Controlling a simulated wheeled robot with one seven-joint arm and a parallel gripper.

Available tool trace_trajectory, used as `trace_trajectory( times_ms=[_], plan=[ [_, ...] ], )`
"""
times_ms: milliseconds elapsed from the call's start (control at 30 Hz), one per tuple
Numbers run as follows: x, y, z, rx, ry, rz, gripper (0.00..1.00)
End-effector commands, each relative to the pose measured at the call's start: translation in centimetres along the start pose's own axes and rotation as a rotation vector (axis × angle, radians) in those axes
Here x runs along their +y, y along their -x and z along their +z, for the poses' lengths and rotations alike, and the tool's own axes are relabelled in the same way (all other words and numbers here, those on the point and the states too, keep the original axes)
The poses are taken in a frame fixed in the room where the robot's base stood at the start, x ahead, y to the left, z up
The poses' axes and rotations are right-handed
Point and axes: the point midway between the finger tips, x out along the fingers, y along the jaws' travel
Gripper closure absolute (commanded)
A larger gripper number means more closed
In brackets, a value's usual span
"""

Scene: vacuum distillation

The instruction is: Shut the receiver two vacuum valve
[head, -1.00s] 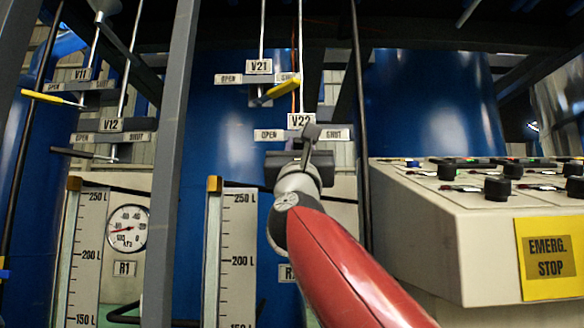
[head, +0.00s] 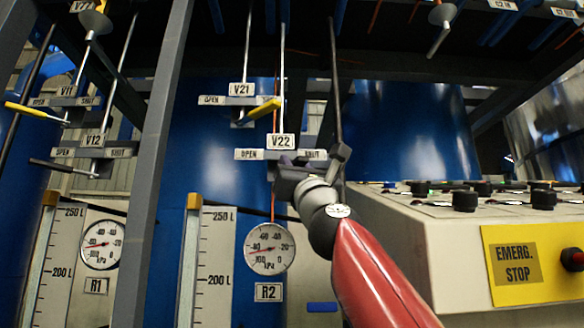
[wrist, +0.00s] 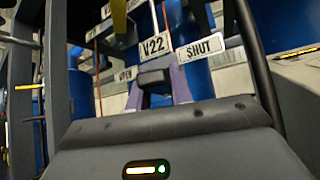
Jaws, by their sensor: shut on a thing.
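The V22 valve label (head: 281,141) sits over a plate reading OPEN on the left and SHUT (head: 313,154) on the right. My gripper (head: 285,168) is just below that plate, its jaws largely hidden by my own wrist. In the wrist view, its purple fingers (wrist: 160,85) are shut on the dark V22 handle (wrist: 154,77). The handle's end points towards the camera, between the OPEN plate (wrist: 125,74) and the SHUT plate (wrist: 206,46). Its exact angle cannot be told. The R2 gauge (head: 269,248) is below.
The V21 valve's yellow handle (head: 260,111) is just above. A dark vertical pipe (head: 336,90) runs close to the right of my gripper. The control box (head: 430,250) with an emergency-stop sign stands at right. A grey post (head: 155,160) is at left.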

Motion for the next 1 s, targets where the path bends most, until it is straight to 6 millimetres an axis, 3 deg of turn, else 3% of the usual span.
trace_trajectory(
  times_ms=[1000],
  plan=[
    [-1.5,-0.2,0.0,-0.001,-0.132,0.132,1.0]
  ],
)
